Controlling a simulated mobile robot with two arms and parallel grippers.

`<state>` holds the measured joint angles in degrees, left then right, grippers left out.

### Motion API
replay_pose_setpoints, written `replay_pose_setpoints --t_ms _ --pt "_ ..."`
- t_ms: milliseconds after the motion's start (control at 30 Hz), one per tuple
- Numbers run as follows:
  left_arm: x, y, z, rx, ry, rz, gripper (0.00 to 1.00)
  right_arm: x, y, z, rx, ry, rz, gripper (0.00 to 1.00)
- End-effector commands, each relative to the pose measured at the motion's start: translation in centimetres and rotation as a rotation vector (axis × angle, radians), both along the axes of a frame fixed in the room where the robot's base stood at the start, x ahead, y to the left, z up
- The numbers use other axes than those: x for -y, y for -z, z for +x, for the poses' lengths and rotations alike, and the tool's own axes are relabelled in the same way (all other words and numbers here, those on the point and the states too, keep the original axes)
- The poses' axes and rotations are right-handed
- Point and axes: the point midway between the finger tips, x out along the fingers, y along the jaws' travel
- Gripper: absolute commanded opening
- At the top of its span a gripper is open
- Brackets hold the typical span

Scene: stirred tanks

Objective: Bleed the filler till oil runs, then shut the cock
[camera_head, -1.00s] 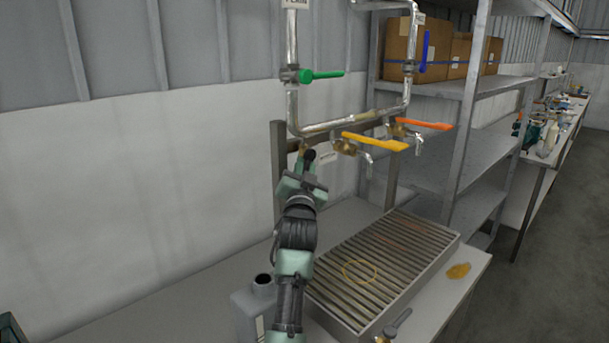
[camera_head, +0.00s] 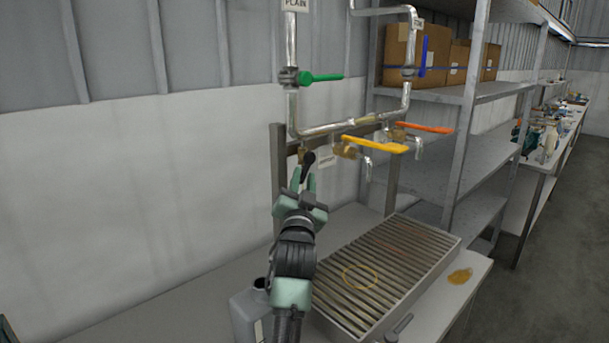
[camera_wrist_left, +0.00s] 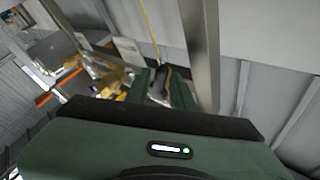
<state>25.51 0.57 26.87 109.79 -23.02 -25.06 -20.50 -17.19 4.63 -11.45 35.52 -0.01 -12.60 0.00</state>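A small cock with a black lever (camera_head: 308,159) hangs at the lower left bend of the pipework; its lever points down toward me. My left gripper (camera_head: 304,182) is just below it, fingers apart, with the lever's lower part between them. The left wrist view shows the two green fingers (camera_wrist_left: 163,88) with something dark between them; contact is unclear. Yellow (camera_head: 375,143) and orange (camera_head: 424,127) levers sit on brass cocks with spouts to the right. I see no oil running. My right gripper is out of view.
A slatted drip tray (camera_head: 445,247) with a yellow ring mark (camera_head: 360,277) lies on the bench. An oil puddle (camera_head: 460,276) is at its right. A grey can (camera_head: 246,311) stands left, partly behind my arm. Green (camera_head: 322,77) and blue (camera_head: 423,57) levers are higher up.

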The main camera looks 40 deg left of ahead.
Motion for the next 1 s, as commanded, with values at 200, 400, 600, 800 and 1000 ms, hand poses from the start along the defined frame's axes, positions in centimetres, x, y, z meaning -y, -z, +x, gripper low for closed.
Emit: replay_pose_setpoints --t_ms 200,400,600,800,1000 --pt "1.5 0.8 -1.8 0.001 0.0 0.001 0.23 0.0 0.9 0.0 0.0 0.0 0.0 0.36" --pt "1.6 0.8 -2.0 0.001 0.0 0.001 0.23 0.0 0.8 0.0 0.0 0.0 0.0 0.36" --pt "1.6 0.7 -2.0 0.001 0.0 0.001 0.23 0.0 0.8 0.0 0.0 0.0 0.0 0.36" --pt "1.6 0.6 -2.0 0.001 0.001 0.001 0.36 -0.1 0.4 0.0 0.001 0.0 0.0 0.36" --pt "1.4 -0.1 -1.7 0.013 0.014 0.016 0.36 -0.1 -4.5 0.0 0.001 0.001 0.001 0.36"
